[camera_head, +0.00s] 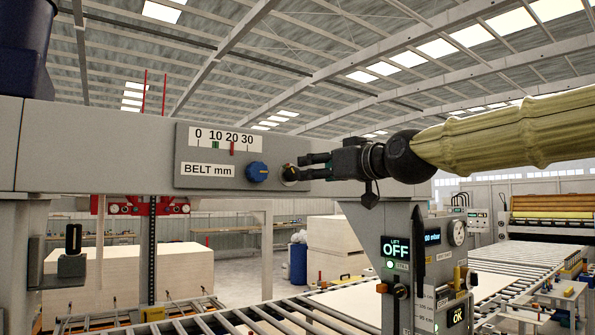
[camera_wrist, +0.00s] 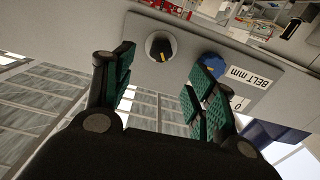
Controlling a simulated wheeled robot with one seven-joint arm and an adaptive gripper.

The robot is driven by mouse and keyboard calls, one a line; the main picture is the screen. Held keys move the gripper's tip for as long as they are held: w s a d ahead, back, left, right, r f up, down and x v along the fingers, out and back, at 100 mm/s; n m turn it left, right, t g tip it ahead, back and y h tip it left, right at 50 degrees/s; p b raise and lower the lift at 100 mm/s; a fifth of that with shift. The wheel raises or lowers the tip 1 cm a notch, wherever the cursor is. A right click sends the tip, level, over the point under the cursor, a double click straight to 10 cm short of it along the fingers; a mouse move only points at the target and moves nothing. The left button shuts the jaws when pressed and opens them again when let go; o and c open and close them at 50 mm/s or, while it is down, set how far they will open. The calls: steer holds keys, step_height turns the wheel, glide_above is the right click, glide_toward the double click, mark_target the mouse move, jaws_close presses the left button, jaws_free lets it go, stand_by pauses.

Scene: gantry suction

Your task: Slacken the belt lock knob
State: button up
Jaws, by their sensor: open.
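The belt panel (camera_head: 187,160) on the grey beam carries a scale marked 0 to 30, a "BELT mm" label and two knobs. A blue knob (camera_head: 257,172) is left of a small dark knob with a yellow mark (camera_head: 289,175); neither is labelled as the lock. My gripper (camera_head: 304,166) is open, just right of the dark knob, fingers pointing at it. In the wrist view the dark knob (camera_wrist: 161,48) shows beyond and between the open green-padded fingers (camera_wrist: 160,80), apparently untouched. The blue knob (camera_wrist: 211,64) is close to the right finger and partly hidden by it.
A roller conveyor (camera_head: 520,262) runs at right. Pale board stacks (camera_head: 185,268) stand behind. The space in front of the panel is otherwise clear.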

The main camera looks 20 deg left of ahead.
mark_target(295, 173)
steer(key=p+x, duration=0.3)
steer(key=x, duration=0.6)
steer(key=shift+p, duration=0.3)
